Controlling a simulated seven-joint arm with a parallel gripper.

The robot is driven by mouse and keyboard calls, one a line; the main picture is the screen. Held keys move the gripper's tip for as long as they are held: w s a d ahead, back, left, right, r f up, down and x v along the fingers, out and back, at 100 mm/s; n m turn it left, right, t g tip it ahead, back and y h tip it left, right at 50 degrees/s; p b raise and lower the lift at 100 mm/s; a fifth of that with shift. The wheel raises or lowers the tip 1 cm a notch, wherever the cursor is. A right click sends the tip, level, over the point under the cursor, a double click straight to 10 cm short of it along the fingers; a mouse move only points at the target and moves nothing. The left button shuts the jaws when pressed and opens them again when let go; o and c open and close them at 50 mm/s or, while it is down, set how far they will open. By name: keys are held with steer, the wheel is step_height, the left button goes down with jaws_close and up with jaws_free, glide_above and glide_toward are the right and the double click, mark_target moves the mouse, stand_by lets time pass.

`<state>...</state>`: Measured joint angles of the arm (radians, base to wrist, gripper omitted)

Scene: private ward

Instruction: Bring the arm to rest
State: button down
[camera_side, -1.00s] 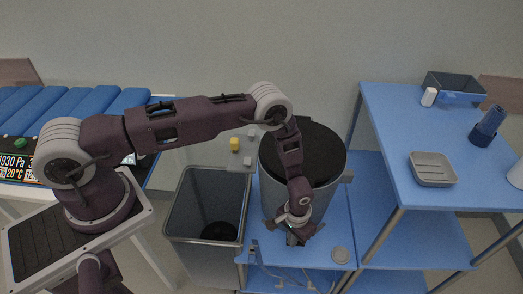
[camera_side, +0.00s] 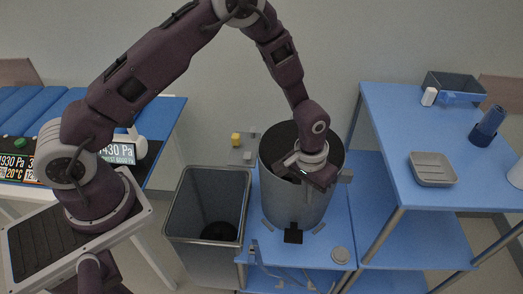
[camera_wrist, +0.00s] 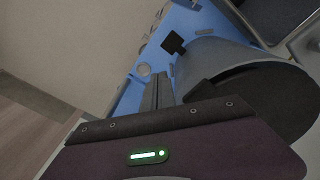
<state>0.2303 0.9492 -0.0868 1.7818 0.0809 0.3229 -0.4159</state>
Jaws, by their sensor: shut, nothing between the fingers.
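My gripper (camera_side: 318,178) is raised in front of the upper part of a grey pedal bin (camera_side: 292,205) in the side view. Its fingers are hard to make out there. In the wrist view my gripper (camera_wrist: 158,88) shows its two narrow fingers together, with nothing between them. The bin has a black lid (camera_side: 285,150), partly hidden behind my wrist, and a black pedal (camera_side: 293,236) at its foot. In the wrist view the bin (camera_wrist: 215,72) lies to the right of the fingers, with its pedal (camera_wrist: 173,42) beyond them.
An open grey bin (camera_side: 205,205) stands left of the pedal bin. A round disc (camera_side: 341,255) lies on the low blue surface. A display (camera_side: 118,154) stands at the left.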

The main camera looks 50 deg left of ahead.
steer(key=s+a+r+t, duration=0.1)
steer(key=s+a+r, duration=0.15)
steer(key=r, duration=0.55)
steer(key=s+a+r+t, duration=0.1)
steer(key=a+r, duration=0.2)
steer(key=r, duration=0.4)
steer(key=s+a+r, duration=0.2)
steer(key=r, duration=0.6)
steer(key=s+a+r+t, duration=0.1)
steer(key=s+r, duration=0.3)
steer(key=s, duration=0.5)
steer(key=s+a+r+t, duration=0.1)
steer(key=s+a+r, duration=0.3)
steer(key=s, duration=0.6)
steer(key=shift+s+a+m+t+y, duration=0.25)
steer(key=shift+m+t+y, duration=0.15)
